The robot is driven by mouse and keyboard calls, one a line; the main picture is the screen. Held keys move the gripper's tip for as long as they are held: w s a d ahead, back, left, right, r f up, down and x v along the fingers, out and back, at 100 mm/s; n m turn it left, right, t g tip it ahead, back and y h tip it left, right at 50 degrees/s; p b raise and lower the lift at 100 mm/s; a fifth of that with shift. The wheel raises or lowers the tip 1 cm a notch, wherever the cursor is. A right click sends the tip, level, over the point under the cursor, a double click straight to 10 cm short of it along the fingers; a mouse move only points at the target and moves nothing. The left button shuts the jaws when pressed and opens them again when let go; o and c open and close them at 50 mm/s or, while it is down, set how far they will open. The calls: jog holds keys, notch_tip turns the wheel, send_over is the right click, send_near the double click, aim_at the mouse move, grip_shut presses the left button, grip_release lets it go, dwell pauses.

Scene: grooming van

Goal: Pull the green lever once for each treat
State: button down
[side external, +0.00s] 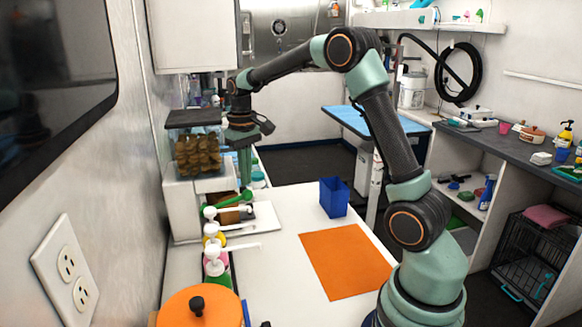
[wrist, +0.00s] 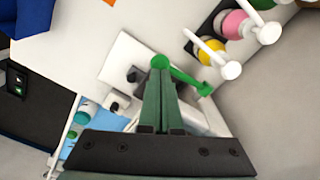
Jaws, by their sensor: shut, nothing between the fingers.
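The treat dispenser (side external: 183,205) stands against the left wall, with a clear bin of brown treats (side external: 198,155) under a dark lid. A brown item below the lever is partly hidden.
White-topped pump bottles (side external: 214,262) stand in a row just in front of the dispenser, close to the lever. A blue bin (side external: 333,198) and an orange mat (side external: 345,262) lie to the right; the counter between is clear.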

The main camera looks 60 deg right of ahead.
aim_at(248, 197)
jog(key=shift+f, duration=3.55)
jog(key=shift+r, duration=3.6)
jog(key=shift+r, duration=0.1)
jog(key=shift+r, duration=2.4)
